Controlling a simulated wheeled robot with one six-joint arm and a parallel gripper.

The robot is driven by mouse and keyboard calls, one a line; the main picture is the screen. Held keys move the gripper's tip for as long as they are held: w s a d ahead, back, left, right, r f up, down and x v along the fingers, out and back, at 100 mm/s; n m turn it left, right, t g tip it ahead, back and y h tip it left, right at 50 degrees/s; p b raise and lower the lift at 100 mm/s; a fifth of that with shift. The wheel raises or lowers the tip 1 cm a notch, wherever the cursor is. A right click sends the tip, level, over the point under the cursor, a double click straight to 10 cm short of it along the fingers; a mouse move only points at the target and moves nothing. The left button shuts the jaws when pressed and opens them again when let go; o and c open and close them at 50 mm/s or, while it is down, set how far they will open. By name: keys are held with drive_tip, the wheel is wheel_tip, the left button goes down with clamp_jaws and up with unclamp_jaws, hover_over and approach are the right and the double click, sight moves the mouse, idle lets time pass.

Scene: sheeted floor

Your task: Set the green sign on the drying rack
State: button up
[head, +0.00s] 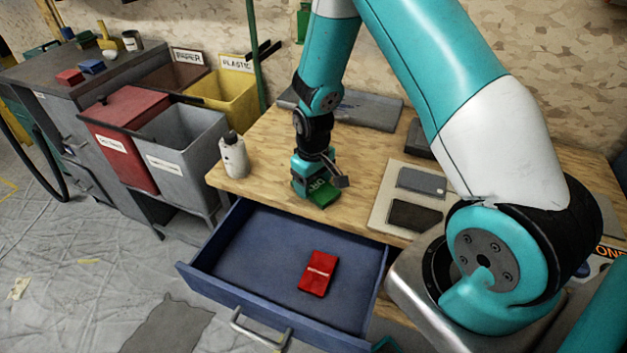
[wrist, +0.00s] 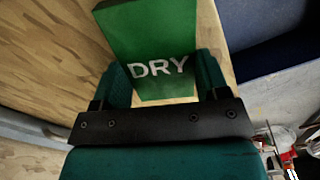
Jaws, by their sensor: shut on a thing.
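The green sign (head: 323,196) is marked with white letters, which read DRY in the wrist view (wrist: 150,35). My gripper (head: 314,184) points down near the table's front edge, just behind the open drawer. In the wrist view my gripper (wrist: 163,75) has one finger on each side of the sign and is shut on it. The sign is low over the wooden tabletop; I cannot tell whether it touches the wood. I cannot make out a drying rack for certain in either view.
The blue drawer (head: 240,250) is pulled out and holds a red sign (head: 319,273). A white bottle (head: 233,155) stands at the table's left corner. A pale board (head: 378,205) with two dark plates lies right of my gripper. Labelled bins (head: 180,150) stand left.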

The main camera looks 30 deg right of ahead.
drive_tip(key=shift+f, duration=0.4)
drive_tip(key=o, duration=1)
wheel_tip(320, 180, up, 18)
drive_tip(key=shift+f+b, duration=0.25)
drive_tip(key=shift+b, duration=0.2)
